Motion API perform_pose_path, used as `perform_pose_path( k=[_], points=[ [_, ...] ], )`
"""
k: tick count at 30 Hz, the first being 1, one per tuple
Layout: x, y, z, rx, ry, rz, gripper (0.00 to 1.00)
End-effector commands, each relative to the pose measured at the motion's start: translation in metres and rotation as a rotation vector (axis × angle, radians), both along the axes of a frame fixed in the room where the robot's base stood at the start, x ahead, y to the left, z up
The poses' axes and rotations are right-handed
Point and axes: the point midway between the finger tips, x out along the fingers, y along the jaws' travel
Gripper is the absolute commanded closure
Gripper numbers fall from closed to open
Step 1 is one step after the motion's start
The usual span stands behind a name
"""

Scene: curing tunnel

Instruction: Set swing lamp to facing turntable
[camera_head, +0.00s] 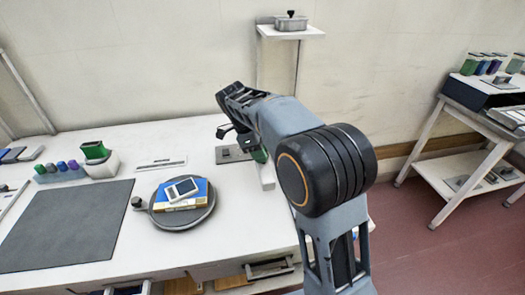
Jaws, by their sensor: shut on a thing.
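The turntable (180,222) is a round dark disc on the white bench, left of my arm. A blue and yellow box (197,197) with a small pale device (181,189) lies on it. My gripper (224,131) is at the far end of my arm, above the back of the bench and behind the turntable. It is shut on a part of the swing lamp. My arm hides most of the lamp, so its facing cannot be told. A white and green piece (266,174) shows beside my forearm; I cannot tell if it belongs to the lamp.
A dark mat (68,226) covers the bench's front left. Small bottles and a green container (95,151) stand at the back left. A wall shelf (291,32) holds a metal box (291,22). A side rack (466,140) stands right, across open red floor.

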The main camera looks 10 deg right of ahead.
Motion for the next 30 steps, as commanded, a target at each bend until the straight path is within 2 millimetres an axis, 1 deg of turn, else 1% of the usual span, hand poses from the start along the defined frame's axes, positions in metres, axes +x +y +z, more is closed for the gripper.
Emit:
perform_pose_path(
  k=[5,6,14,20,23,26,30],
  points=[
    [0.000,0.000,0.000,0.003,-0.002,0.001,1.00],
    [0.000,0.000,0.000,0.003,-0.002,0.001,0.65],
    [0.000,0.000,0.000,0.002,-0.001,0.001,0.40],
    [0.000,0.000,0.000,0.001,-0.001,0.001,0.40],
    [0.001,0.001,0.003,0.001,-0.002,0.002,0.40],
    [0.003,0.005,0.013,0.002,-0.004,0.002,0.40],
    [0.006,0.015,0.037,0.001,-0.006,0.004,0.40]
  ],
)
